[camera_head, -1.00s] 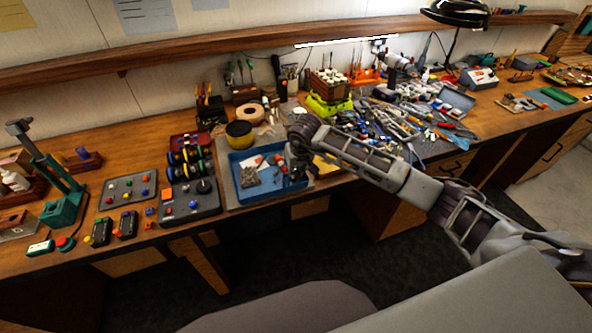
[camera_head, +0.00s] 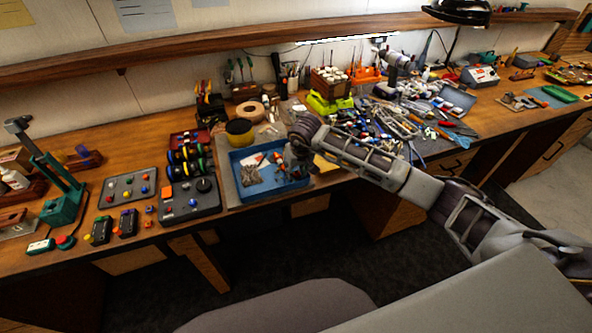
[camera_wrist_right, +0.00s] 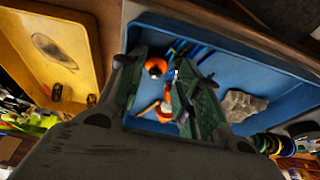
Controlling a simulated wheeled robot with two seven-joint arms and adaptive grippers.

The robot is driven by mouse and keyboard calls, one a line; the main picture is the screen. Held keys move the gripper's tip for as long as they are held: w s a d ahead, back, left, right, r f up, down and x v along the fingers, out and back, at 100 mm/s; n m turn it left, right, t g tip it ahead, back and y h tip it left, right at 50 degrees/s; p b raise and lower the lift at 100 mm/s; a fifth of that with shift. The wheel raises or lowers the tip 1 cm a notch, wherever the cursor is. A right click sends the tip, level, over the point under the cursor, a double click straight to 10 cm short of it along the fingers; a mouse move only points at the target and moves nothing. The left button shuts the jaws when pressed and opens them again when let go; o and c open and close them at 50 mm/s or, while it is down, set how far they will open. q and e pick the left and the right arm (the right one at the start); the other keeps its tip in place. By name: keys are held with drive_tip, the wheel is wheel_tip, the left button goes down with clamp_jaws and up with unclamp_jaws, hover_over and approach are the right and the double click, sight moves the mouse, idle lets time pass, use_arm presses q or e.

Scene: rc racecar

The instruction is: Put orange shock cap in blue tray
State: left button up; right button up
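The blue tray (camera_head: 234,176) sits at the front edge of the bench and holds several small parts. My right gripper (camera_head: 297,168) is over its right side. In the right wrist view my right gripper (camera_wrist_right: 160,75) has its two green-padded fingers apart, over the blue tray (camera_wrist_right: 225,65). A round orange piece with a dark centre (camera_wrist_right: 155,66), which looks like the orange shock cap, shows between the fingers in the tray area. I see no finger closed on it. An orange and white piece (camera_wrist_right: 164,108) shows nearer the palm, partly hidden. My left gripper is out of view.
A yellow tray (camera_wrist_right: 60,60) lies beside the blue tray. A grey bag-like piece (camera_wrist_right: 241,104) lies in the blue tray. A dark control box (camera_head: 190,207) stands left of the tray. Many tools (camera_head: 395,120) crowd the bench to the right.

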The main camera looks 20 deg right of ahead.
drive_tip(key=b+v, duration=0.2)
drive_tip(key=v, duration=0.9)
drive_tip(key=shift+r+b, duration=0.25)
drive_tip(key=shift+b, duration=0.05)
drive_tip(key=shift+s+a, duration=0.1)
drive_tip(key=shift+a, duration=0.05)
